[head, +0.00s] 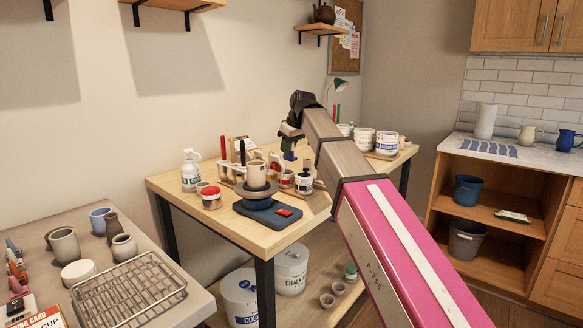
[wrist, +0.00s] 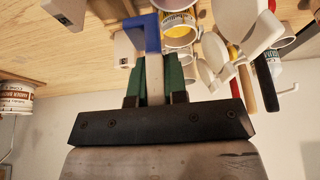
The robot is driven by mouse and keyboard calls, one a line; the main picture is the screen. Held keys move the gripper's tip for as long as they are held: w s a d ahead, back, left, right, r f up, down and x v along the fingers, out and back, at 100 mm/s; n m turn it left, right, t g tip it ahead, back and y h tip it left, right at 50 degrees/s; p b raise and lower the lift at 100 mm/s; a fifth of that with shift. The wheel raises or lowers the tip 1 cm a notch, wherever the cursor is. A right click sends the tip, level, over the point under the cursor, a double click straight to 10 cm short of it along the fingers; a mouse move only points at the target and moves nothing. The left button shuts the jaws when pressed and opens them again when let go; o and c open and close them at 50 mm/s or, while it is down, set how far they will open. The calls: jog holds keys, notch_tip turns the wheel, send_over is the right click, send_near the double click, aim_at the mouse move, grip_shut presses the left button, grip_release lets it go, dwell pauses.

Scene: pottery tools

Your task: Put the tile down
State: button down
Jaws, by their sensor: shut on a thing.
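My gripper (head: 289,143) is over the wooden worktable (head: 222,222), towards its back, at the end of my outstretched arm. In the wrist view its green fingers (wrist: 155,78) are shut on the tile, a narrow pale piece (wrist: 155,88) with a blue end (wrist: 143,36). The blue end also shows below my gripper in the head view (head: 289,156). The tile's lower part is hidden between the fingers. In the wrist view the tabletop (wrist: 60,45) lies past the blue end; I cannot tell whether the tile touches anything.
A cup (head: 256,174) stands on a round wheel above a blue base (head: 262,213). The table's front left is bare.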

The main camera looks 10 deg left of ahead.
jog(key=w+f, duration=0.1)
jog(key=w, duration=0.1)
jog(key=w+f, duration=0.2)
jog(key=w, duration=0.1)
jog(key=w+f, duration=0.1)
jog(key=w, duration=0.1)
jog(key=shift+w+a+f, duration=0.2)
jog(key=shift+w+f, duration=0.1)
jog(key=shift+w, duration=0.1)
jog(key=shift+f, duration=2.1)
jog(key=shift+f, duration=0.1)
jog(key=c, duration=1.1)
grip_release()
jog(key=shift+c, duration=0.2)
jog(key=v, duration=1.2)
